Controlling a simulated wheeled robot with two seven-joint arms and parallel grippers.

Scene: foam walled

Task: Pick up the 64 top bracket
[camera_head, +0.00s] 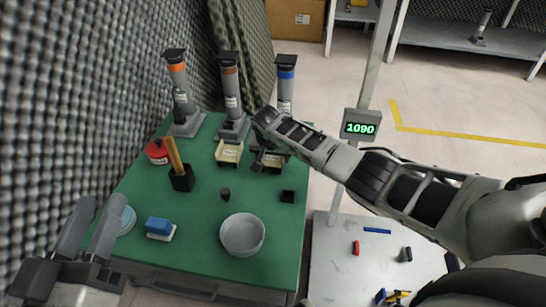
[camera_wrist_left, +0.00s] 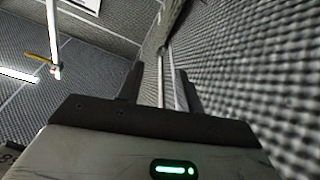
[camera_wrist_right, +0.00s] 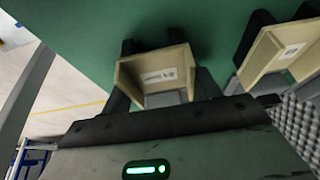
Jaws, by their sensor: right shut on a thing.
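Two beige box-shaped brackets stand on the green table. One bracket (camera_wrist_right: 150,72) sits between the dark fingers of my right gripper (camera_wrist_right: 152,44), which is shut on it; in the head view this bracket (camera_head: 273,162) is partly hidden by my right arm. The label on it is too small to read, so I cannot tell if it is the 64 top bracket. The other bracket (camera_head: 229,152) stands just to its left, and also shows in the right wrist view (camera_wrist_right: 277,52). My left gripper (camera_head: 99,207) is open and empty near the table's front left corner.
Behind the brackets stand several grey posts with orange or blue bands (camera_head: 232,90). A grey bowl (camera_head: 242,234), a blue block (camera_head: 158,226), a black holder (camera_head: 181,180) and a red round item (camera_head: 157,152) are on the table. Foam wall (camera_head: 70,90) borders the left.

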